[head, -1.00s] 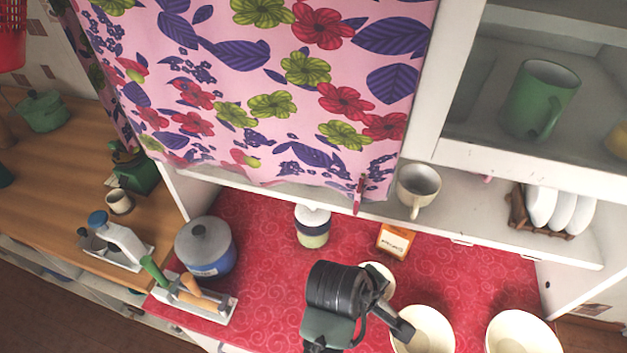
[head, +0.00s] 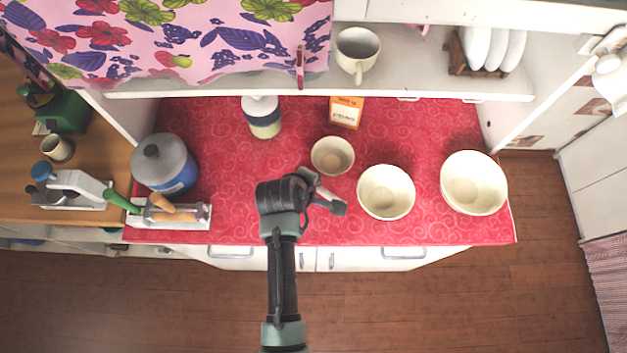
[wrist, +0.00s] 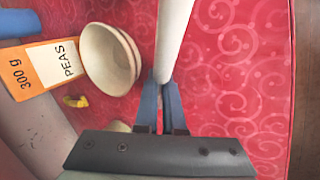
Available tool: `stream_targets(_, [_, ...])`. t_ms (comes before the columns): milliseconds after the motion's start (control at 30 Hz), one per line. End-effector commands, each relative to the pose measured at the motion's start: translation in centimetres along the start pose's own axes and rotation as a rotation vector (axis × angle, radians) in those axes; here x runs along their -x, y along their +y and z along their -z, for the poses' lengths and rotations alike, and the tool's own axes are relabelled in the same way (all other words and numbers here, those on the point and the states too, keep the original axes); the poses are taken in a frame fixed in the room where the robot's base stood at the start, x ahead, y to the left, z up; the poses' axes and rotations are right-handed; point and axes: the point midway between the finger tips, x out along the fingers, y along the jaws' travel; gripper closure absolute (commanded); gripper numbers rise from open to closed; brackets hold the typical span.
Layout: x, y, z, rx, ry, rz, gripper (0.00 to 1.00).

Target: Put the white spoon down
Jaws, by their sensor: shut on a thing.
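My gripper (wrist: 163,95) is shut on the white spoon (wrist: 175,40), which shows in the wrist view as a smooth white length running from the blue fingers to the top edge. Its far end is out of that view. In the head view my gripper (head: 328,196) is over the red counter (head: 240,215), just left of the middle cream bowl and in front of the small one. The spoon is hard to make out there. I cannot tell how high it is above the cloth.
Three cream bowls, small (head: 332,156), middle (head: 386,192) and large (head: 473,183), stand at the right. A peas box (head: 346,112), a jar (head: 262,117), a blue pot (head: 165,163) and a utensil tray (head: 170,215) are also on the counter. The front left cloth is clear.

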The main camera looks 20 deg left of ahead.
Motion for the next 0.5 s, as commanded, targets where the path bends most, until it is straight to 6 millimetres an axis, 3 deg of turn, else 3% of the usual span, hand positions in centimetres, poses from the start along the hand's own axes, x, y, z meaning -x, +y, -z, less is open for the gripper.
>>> stream_targets(333, [-0.33, -0.13, 0.01, 0.000, 0.000, -0.001, 1.00])
stream_targets(400, [-0.28, -0.09, 0.01, -0.001, 0.000, -0.001, 0.85])
stream_targets(500, [-0.27, -0.09, 0.01, 0.000, 0.000, -0.001, 0.81])
